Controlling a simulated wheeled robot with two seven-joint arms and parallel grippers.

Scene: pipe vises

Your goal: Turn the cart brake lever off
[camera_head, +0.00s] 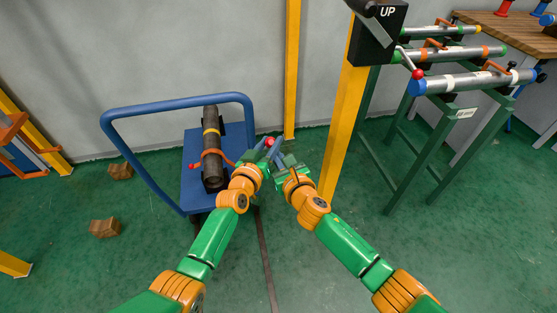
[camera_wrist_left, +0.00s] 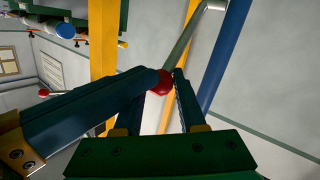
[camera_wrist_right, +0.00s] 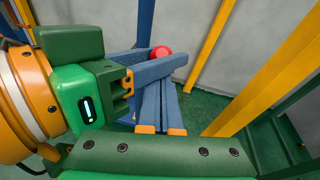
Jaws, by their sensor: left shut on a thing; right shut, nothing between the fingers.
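The brake lever's red knob (camera_head: 269,141) shows at the right side of the blue cart (camera_head: 191,170). In the left wrist view the red knob (camera_wrist_left: 164,83) sits between my left fingertips, and the grey lever rod (camera_wrist_left: 185,38) runs up and right from it. My left gripper (camera_head: 264,149) is shut on the knob. In the right wrist view the knob (camera_wrist_right: 161,52) shows just above my left gripper's blue fingers (camera_wrist_right: 160,69). My right gripper (camera_head: 280,157) is shut and empty, close beside the left one; its fingers (camera_wrist_right: 159,100) lie together. The lever's pivot is hidden in the head view.
A dark pipe (camera_head: 212,150) with a yellow band lies on the cart under an orange clamp. A yellow post (camera_head: 343,125) stands right of my grippers, and a green pipe rack (camera_head: 440,125) is beyond it. Wooden blocks (camera_head: 105,228) lie on the floor at left.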

